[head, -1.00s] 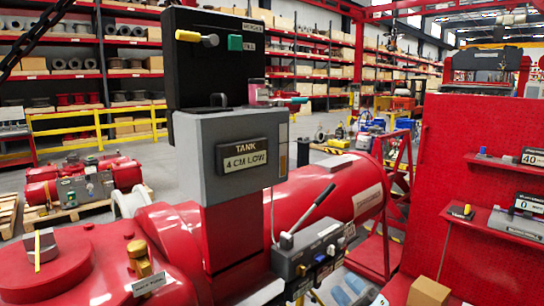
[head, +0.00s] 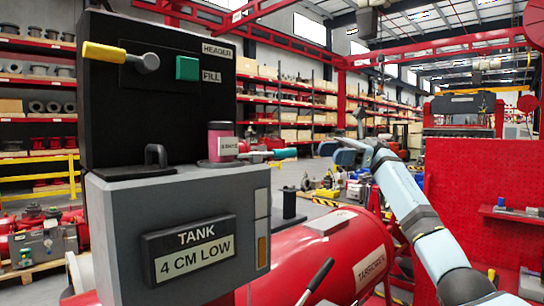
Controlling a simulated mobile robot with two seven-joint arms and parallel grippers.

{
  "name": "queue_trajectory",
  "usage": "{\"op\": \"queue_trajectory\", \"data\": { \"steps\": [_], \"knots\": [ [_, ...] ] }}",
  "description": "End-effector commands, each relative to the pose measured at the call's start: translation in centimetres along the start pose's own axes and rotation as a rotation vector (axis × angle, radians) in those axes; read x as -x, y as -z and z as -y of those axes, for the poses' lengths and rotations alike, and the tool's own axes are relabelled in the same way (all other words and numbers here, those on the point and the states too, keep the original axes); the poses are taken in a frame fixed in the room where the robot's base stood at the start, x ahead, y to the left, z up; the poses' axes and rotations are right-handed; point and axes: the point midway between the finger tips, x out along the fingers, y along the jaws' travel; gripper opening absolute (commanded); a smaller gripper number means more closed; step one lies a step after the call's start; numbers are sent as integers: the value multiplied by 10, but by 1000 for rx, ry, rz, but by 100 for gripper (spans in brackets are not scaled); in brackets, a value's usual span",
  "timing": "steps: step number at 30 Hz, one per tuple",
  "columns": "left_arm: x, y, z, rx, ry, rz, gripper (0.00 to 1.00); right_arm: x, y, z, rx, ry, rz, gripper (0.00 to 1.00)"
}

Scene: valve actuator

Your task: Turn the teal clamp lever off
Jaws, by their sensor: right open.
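The teal clamp lever (head: 285,154) sticks out to the right from the red clamp fitting beside a pink cylinder (head: 222,141). The cylinder stands on the ledge of the grey tank box (head: 195,228), in front of the black panel. The lever looks roughly level. My right gripper (head: 336,151) is to the right of the lever tip, at about the same height in the picture and apart from it. It is open, with nothing seen between its fingers. My left gripper is not in view.
The black panel (head: 110,150) carries a yellow-handled lever (head: 104,53) and a green button (head: 187,68). A black hook-shaped handle (head: 156,158) stands on the grey box. A red tank (head: 345,250) lies below, and a red pegboard (head: 475,205) stands at the right.

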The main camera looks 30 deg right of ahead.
Motion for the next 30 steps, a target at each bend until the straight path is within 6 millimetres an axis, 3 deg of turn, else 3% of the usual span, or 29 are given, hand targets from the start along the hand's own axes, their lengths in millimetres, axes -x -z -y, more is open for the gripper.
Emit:
{"op": "queue_trajectory", "data": {
  "steps": [5, 21, 30],
  "knots": [
    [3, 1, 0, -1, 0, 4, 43, -13, -3, -1, 7, -6, -7, 48],
    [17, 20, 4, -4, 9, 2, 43, -117, -4, -1, 5, -4, -4, 48],
    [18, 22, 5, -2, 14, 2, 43, -136, -2, -1, 4, -2, -3, 48]
  ]
}}
